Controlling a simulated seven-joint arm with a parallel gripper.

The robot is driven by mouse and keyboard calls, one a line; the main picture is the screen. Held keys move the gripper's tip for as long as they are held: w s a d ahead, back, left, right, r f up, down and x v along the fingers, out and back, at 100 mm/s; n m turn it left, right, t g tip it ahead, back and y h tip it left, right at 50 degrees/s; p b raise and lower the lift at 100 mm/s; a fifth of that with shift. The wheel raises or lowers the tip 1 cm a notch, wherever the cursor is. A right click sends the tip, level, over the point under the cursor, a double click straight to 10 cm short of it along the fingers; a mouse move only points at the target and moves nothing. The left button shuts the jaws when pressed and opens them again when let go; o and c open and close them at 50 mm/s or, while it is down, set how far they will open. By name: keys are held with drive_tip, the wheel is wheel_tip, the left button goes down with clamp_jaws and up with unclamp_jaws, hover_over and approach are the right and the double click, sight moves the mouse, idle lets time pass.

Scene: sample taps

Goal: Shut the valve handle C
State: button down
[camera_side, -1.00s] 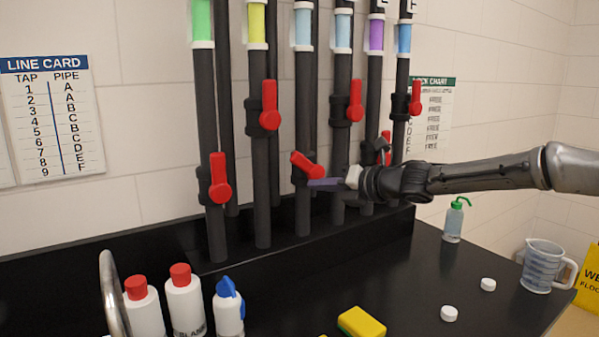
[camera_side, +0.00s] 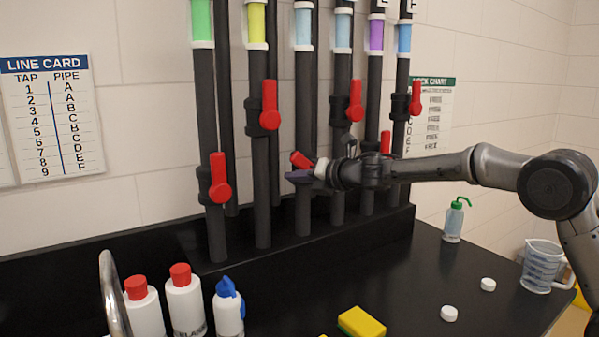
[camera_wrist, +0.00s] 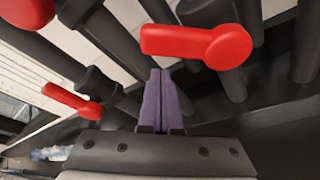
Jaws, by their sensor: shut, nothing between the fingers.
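The pipe (camera_side: 304,105) third from the left has a light blue band; counting back from the E and F labels, it is pipe C. Its red valve handle (camera_side: 300,158) is slanted across the pipe, free end up and left; my gripper hides its hub. My gripper (camera_side: 298,177) is shut and empty, its purple fingertips just below the handle, in front of the pipe. In the wrist view the shut purple fingers (camera_wrist: 160,98) point between pipes, close below a large red handle (camera_wrist: 195,42). I cannot tell whether they touch it.
Upright red handles stand on neighbouring pipes: first (camera_side: 219,178), second (camera_side: 269,105), fourth (camera_side: 355,100) and last (camera_side: 416,98). Another low handle (camera_side: 385,141) is close behind my arm. Bottles (camera_side: 184,300) and a yellow sponge (camera_side: 361,322) are on the black counter, below the arm.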

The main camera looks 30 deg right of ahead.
sight(298, 162)
drive_tip(key=shift+d+r, duration=0.5)
drive_tip(key=shift+r, duration=0.1)
drive_tip(key=shift+d+r+m, duration=0.2)
drive_tip(key=shift+r+m, duration=0.2)
drive_tip(key=shift+m, duration=0.1)
idle(0.4)
drive_tip(key=shift+d+r+m+t+y, duration=0.4)
drive_tip(key=shift+r+m+y, duration=0.15)
drive_tip(key=shift+m, duration=0.35)
drive_tip(key=shift+d+r+m+t+y, duration=0.3)
drive_tip(key=shift+d+r+m, duration=0.15)
drive_tip(key=shift+m, duration=0.55)
drive_tip(key=shift+d+r+m+t+y, duration=0.25)
drive_tip(key=shift+d+m, duration=0.35)
drive_tip(key=shift+m, duration=0.4)
drive_tip(key=shift+d+r+m+t+y, duration=0.2)
drive_tip(key=shift+d+r+m+t, duration=0.25)
drive_tip(key=shift+m, duration=0.55)
drive_tip(key=shift+d, duration=0.1)
